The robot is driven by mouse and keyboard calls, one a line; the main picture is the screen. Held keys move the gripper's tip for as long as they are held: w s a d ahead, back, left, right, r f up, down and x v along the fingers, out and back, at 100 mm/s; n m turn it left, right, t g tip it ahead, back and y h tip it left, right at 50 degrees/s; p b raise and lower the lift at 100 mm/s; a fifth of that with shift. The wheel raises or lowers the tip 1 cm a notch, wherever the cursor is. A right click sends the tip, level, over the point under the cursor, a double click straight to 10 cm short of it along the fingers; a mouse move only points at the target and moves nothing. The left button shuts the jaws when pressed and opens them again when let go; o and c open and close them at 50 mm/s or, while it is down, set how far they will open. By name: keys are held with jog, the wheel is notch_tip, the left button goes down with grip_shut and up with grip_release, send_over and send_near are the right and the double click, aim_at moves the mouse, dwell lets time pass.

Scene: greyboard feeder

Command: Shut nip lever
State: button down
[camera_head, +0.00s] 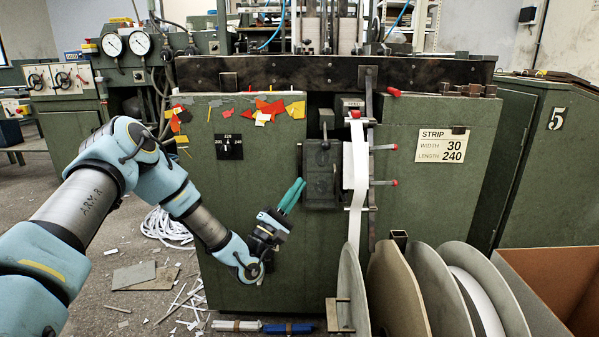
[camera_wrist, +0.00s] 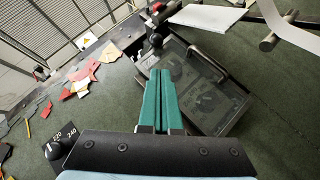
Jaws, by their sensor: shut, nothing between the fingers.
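My gripper (camera_head: 299,184) has two green fingers pressed together, with nothing between them. In the wrist view the fingers (camera_wrist: 160,74) point at a dark box (camera_wrist: 205,95) with a bar handle on the machine's green front. The head view shows this box (camera_head: 322,178) just right of the fingertips; I cannot tell whether they touch. A black-knobbed lever (camera_head: 325,130) stands above the box, and its knob shows in the wrist view (camera_wrist: 155,40). A red knob (camera_head: 355,114) sits beside it at the white strip. No label marks which one is the nip lever.
A white paper strip (camera_head: 356,170) hangs right of the box, beside several red-tipped pins (camera_head: 393,183). Large reels (camera_head: 400,290) stand below. A dial plate (camera_head: 229,147) and coloured scraps (camera_head: 270,110) are on the panel's left. Paper litter (camera_head: 185,300) lies on the floor.

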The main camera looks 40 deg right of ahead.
aim_at(315, 159)
jog(key=shift+a+f+n+t, duration=0.1)
jog(key=shift+a+n+t, duration=0.15)
jog(key=shift+n+t, duration=0.05)
jog(key=x, duration=1)
dwell(0.4)
